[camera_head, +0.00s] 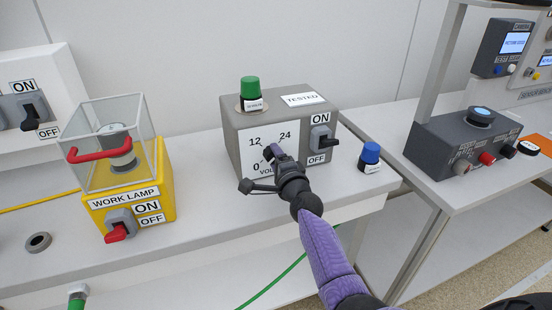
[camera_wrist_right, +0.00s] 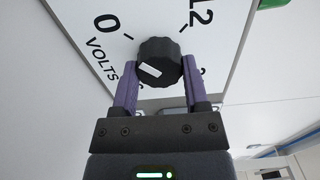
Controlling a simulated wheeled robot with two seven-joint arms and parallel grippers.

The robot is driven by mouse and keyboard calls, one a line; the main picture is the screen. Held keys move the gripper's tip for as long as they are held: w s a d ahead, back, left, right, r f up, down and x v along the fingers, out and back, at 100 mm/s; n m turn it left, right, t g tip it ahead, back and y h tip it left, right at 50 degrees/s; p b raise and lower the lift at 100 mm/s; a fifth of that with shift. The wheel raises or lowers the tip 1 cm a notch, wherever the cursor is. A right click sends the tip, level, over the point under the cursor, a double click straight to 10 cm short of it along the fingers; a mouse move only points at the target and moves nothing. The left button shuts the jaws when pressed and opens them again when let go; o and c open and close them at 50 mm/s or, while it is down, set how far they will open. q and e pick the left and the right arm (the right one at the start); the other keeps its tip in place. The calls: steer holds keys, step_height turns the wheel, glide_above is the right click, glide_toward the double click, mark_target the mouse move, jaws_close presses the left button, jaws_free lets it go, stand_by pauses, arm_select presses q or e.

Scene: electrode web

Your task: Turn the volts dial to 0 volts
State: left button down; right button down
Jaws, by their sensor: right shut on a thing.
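The volts dial is a black ribbed knob (camera_wrist_right: 158,58) on the white panel (camera_wrist_right: 85,12) of a grey box (camera_head: 232,122). The panel's marks 0, 12 and 24 show in the head view. In the wrist view the knob sits between the two purple fingers of my right gripper (camera_wrist_right: 157,82), which is shut on it. A short white mark shows on the knob's face, towards its lower left there; I cannot tell which number it points to. In the head view my right gripper (camera_head: 272,153) covers most of the dial. My left gripper is not in view.
The box has an ON/OFF switch (camera_head: 322,139) right of the panel and a green-topped piece (camera_head: 250,93) on top. A blue-capped piece (camera_head: 370,156) stands to its right. A yellow work lamp (camera_head: 158,180) stands left. A dark grey device (camera_head: 450,142) is on the right bench.

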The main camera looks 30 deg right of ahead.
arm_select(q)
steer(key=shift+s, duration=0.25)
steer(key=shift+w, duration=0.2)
arm_select(e)
steer(key=shift+c, duration=2.2)
jaws_free()
steer(key=o, duration=0.4)
steer(key=shift+c, duration=0.2)
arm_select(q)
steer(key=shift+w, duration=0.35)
